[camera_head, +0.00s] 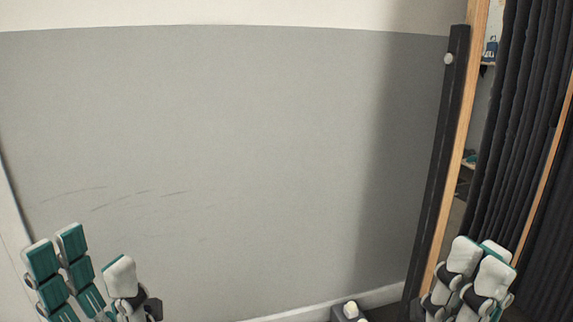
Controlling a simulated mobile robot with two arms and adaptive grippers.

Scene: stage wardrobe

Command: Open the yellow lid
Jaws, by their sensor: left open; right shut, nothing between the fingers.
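No yellow lid shows in the head view. My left gripper (93,264) is at the lower left, with its teal-padded fingers spread apart and nothing between them. My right gripper (469,267) is at the lower right, with its fingers closed together and empty.
A grey wall (230,150) with a white upper band and scuff marks fills most of the view. At the right stand a dark upright strip (440,160), a wooden upright (464,130) and black pleated drapery (515,120).

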